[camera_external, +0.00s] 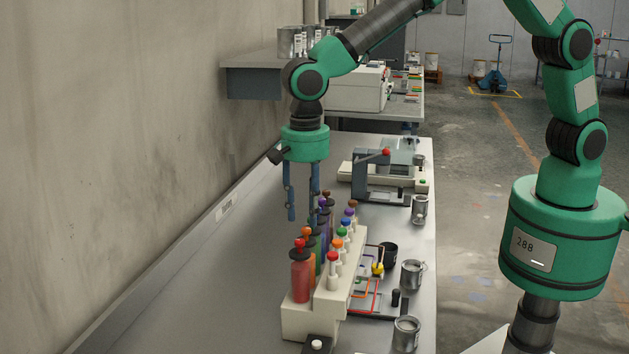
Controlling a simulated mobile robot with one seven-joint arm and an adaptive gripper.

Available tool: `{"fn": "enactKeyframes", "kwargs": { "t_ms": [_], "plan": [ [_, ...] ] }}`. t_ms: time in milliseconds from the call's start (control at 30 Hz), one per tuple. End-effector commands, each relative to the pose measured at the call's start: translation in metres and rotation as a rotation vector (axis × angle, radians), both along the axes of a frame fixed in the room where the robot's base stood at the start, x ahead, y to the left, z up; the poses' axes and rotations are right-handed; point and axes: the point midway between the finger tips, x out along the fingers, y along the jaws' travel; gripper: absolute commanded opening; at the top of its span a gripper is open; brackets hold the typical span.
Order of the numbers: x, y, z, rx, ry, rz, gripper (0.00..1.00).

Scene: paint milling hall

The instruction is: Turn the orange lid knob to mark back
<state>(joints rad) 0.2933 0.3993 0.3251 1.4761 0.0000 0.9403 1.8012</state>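A rack of colour bottles (300,314) stands on the bench. In its left row, an orange knob (306,232) tops the bottle behind the nearest red one. An orange ball (337,243) also tops a white post in the right row; I cannot tell which the task names. Marks and knob direction are too small to read. My gripper (302,218) points down above the far part of the left row, its two blue fingers apart with nothing between them. It appears apart from the orange knob, but the exact gap is unclear.
The red bottle (301,280) stands nearest in the left row, with purple and darker bottles behind. Metal cans (411,275) and a black cup (389,254) stand to the right. A grey press-like device (372,180) stands farther back. The bench left of the rack is clear.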

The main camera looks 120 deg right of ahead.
Motion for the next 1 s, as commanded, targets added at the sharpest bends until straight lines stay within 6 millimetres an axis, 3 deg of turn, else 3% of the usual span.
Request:
{"fn": "enactKeyframes", "kwargs": {
  "t_ms": [100, 300, 700, 733, 900, 1000],
  "plan": [
    [-0.001, 0.000, -0.018, 0.001, 0.003, 0.000, 0.36],
    [-0.001, 0.000, -0.034, 0.001, 0.002, 0.000, 0.36],
    [0.000, 0.000, -0.038, 0.001, 0.001, 0.000, 0.36],
    [0.000, 0.000, -0.038, 0.001, 0.001, 0.000, 0.34],
    [0.000, 0.000, -0.038, 0.001, 0.001, 0.000, 0.00],
    [0.000, 0.000, -0.038, 0.001, 0.001, 0.000, 0.00]
  ]
}}
